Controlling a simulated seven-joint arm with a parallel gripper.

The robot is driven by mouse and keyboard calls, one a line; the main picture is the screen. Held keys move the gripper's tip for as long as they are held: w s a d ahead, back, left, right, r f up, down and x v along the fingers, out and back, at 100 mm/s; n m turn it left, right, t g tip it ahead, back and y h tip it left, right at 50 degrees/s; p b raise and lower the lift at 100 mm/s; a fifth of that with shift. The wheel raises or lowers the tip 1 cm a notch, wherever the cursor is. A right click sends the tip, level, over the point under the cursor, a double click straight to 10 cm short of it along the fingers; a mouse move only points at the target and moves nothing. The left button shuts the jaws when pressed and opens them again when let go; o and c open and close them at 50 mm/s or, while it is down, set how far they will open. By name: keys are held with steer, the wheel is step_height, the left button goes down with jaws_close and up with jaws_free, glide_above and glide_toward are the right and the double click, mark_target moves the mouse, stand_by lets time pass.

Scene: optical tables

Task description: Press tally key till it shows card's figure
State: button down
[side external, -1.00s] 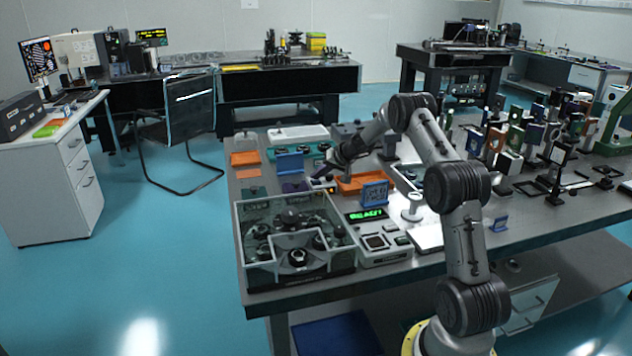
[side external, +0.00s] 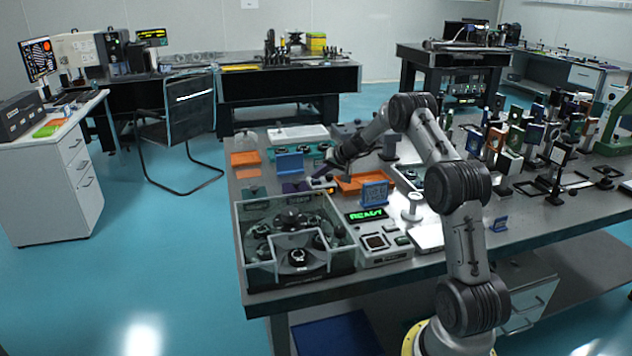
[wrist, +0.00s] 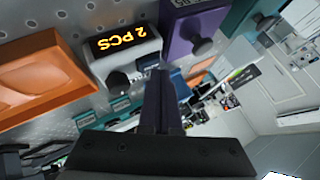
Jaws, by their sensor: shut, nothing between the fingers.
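The tally counter (wrist: 133,63) is a small pale box in the wrist view. Its amber display (wrist: 122,40) appears upside down and reads "2 PCS". A round black key (wrist: 118,82) sits on its near face. My gripper (wrist: 163,75) is shut and empty, its fingertips beside the counter, to the right of the key in the picture. I cannot tell whether they touch it. In the side view the counter (side external: 324,184) is small and my gripper (side external: 318,178) is close to it. A blue plaque with pale markings (side external: 375,194) may be the card; its figure is unreadable.
An orange tray (wrist: 45,82) lies left of the counter in the wrist view; a purple block (wrist: 183,20) with a black knob (wrist: 200,45) lies right. In the side view, a clear-walled case (side external: 246,252) and a box with a green display (side external: 366,215) stand nearer the table's front.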

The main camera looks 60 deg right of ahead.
mark_target(318, 182)
steer(key=shift+r, duration=0.5)
steer(key=shift+r, duration=2.5)
